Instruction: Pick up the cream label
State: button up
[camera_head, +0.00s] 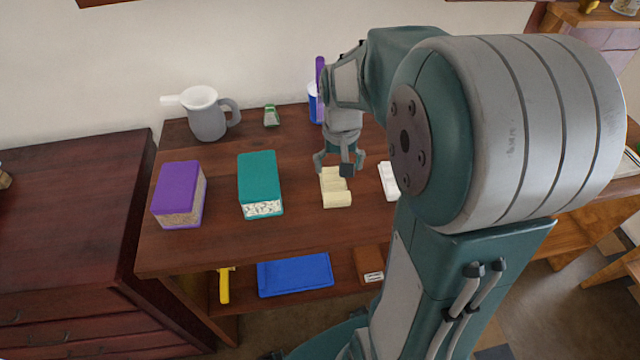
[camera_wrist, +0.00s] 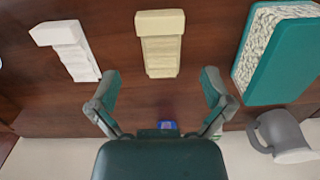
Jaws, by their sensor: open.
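The cream label (camera_head: 336,197) is a small, pale yellow ridged block lying on the brown wooden table (camera_head: 220,240). In the wrist view the cream label (camera_wrist: 161,45) lies ahead of the fingers, in line with the gap between them. My gripper (camera_head: 337,166) is at the far end of the cream label in the head view, and its fingers partly cover that end. In the wrist view my gripper (camera_wrist: 158,88) has its two fingers spread wide with nothing between them. I cannot tell how high the fingertips are above the table.
A white block (camera_head: 389,180) lies right of the cream label, partly behind my arm. A teal box (camera_head: 260,180), a purple box (camera_head: 178,190) and a grey pitcher (camera_head: 207,118) stand to the left. A blue cup (camera_head: 313,103) is behind my gripper. A blue tray (camera_head: 295,275) is on the lower shelf.

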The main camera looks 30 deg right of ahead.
aim_at(337, 194)
notch_tip(337, 194, down, 9)
jog(key=shift+s+f, duration=0.1)
jog(key=shift+f, duration=0.1)
jog(key=c, duration=0.6)
